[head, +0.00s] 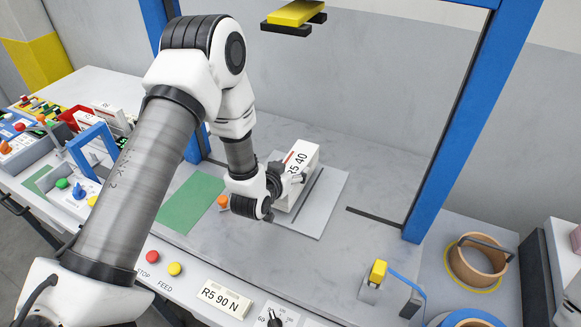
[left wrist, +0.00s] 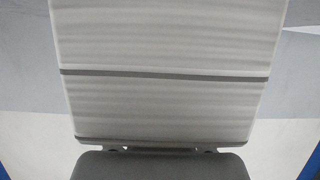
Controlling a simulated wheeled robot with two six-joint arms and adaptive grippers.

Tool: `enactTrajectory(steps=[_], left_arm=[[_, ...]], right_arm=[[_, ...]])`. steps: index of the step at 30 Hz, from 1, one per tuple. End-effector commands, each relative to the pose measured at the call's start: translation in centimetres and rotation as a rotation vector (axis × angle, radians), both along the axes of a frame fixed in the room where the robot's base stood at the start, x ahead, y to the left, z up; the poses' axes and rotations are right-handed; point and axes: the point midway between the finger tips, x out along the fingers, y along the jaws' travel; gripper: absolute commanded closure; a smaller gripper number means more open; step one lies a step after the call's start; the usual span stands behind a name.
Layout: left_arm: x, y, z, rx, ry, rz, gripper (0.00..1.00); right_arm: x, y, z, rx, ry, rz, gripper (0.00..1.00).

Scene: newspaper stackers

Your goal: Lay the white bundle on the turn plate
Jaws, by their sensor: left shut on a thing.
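The white bundle (head: 297,168), with a label reading R5 40, is at the middle of the bench over the light grey turn plate (head: 322,206). I cannot tell whether it touches the plate. My left gripper (head: 274,187) is shut on the bundle's near left side. The gripper hides part of the bundle, and the bundle hides part of the plate. In the left wrist view the bundle (left wrist: 165,45) fills the middle, with two dark bands across its layered face. My right gripper is not in view.
A blue frame (head: 463,110) stands around the bench, with a yellow and black pad (head: 294,13) hanging above. A green mat (head: 192,203) lies left of the plate. The bench right of the plate is mostly clear.

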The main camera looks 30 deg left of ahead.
Motion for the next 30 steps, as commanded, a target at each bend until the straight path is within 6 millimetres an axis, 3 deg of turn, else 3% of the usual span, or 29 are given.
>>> enactTrajectory(steps=[30], left_arm=[[0.1, 0.0, -1.5, 0.000, -0.006, 0.000, 0.99]], right_arm=[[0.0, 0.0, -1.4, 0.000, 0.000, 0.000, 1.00]])
